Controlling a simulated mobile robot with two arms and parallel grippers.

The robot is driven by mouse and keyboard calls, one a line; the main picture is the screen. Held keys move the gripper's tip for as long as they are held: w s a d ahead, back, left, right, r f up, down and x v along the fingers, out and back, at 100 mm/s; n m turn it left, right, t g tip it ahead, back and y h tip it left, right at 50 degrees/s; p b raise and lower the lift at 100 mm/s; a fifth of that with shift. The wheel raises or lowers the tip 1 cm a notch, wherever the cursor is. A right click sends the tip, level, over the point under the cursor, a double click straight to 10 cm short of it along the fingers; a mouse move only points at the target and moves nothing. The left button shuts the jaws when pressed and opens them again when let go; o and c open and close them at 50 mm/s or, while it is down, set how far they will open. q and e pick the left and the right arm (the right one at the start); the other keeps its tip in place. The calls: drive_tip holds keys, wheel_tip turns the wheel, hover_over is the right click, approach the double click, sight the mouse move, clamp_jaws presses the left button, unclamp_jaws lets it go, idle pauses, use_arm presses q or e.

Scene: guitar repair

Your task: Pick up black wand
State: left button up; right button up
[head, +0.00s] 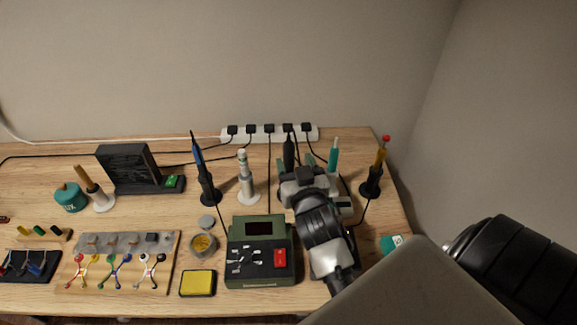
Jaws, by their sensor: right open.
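The black wand (289,150) stands upright toward the back of the workbench, in front of the power strip. Its lower part and its stand are hidden behind my right gripper. My right gripper (296,164) reaches in from the lower right and is open, close to the wand in the picture. Its fingers are small and partly hidden, so I cannot tell whether they touch the wand or stand around it. My left gripper is not in view.
A teal wand (333,156) stands just right of the gripper, and a white wand (246,175) and a blue wand (204,175) stand left. A yellow wand (379,168) is at the right. A green station (261,275) sits in front. Cables run to the power strip (260,139).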

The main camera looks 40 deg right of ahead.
sight(290, 153)
drive_tip(key=shift+w+d+f, duration=0.15)
drive_tip(key=shift+w+f, duration=0.1)
drive_tip(key=shift+w, duration=0.15)
drive_tip(key=shift+w+d, duration=0.1)
drive_tip(key=shift+w, duration=0.2)
drive_tip(key=shift+w+d, duration=0.3)
drive_tip(key=shift+w, duration=0.3)
drive_tip(key=p+x, duration=0.1)
drive_tip(key=x, duration=0.3)
drive_tip(key=shift+a, duration=0.1)
drive_tip(key=shift+w+d+f, duration=0.1)
drive_tip(key=shift+w+d, duration=0.1)
drive_tip(key=shift+w, duration=0.2)
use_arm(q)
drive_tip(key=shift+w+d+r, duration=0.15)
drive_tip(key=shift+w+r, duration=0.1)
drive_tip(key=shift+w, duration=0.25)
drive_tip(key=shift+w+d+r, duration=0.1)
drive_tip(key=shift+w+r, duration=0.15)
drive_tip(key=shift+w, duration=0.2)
